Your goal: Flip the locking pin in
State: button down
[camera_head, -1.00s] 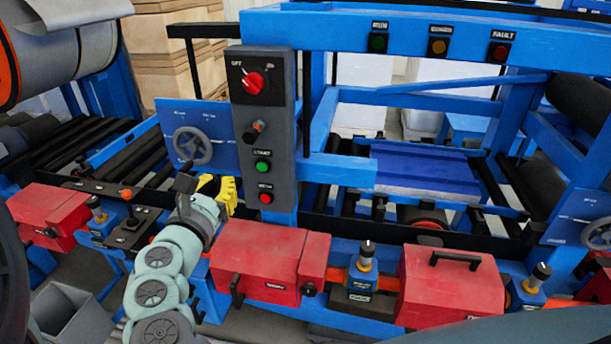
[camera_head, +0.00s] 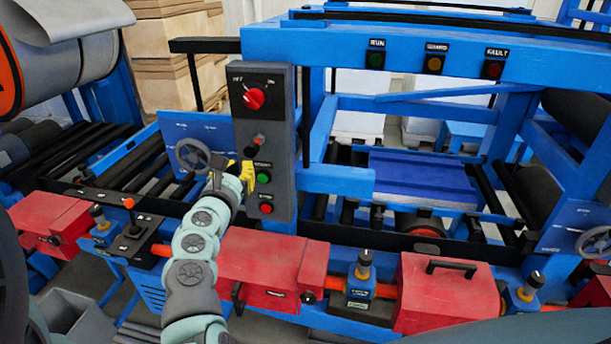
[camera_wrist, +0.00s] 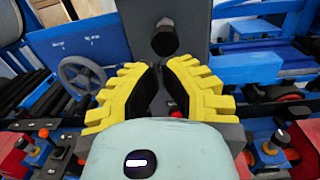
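The grey control panel (camera_head: 264,100) carries a short dark pin-like knob (camera_head: 258,143), which sticks out below the red selector knob. The knob also shows as a black cylinder in the wrist view (camera_wrist: 165,40). Other black-topped pins stand upright on blue blocks along the front rail, one at the middle (camera_head: 364,262) and one at the left (camera_head: 97,214). No label tells me which is the locking pin. My yellow gripper (camera_wrist: 160,72) is open and empty, facing the panel just below the knob. Its fingers appear apart from the knob.
The green button (camera_head: 264,176) and red button (camera_head: 266,208) sit low on the panel, close to my gripper. A grey handwheel (camera_head: 193,154) is to the left. Red boxes (camera_head: 445,292) line the front rail below.

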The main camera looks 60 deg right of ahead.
aim_at(248, 155)
jog(key=shift+x, duration=1.85)
jog(key=shift+s, duration=0.2)
jog(key=shift+b+x, duration=0.6)
jog(key=shift+x, duration=1)
jog(key=shift+a, duration=0.1)
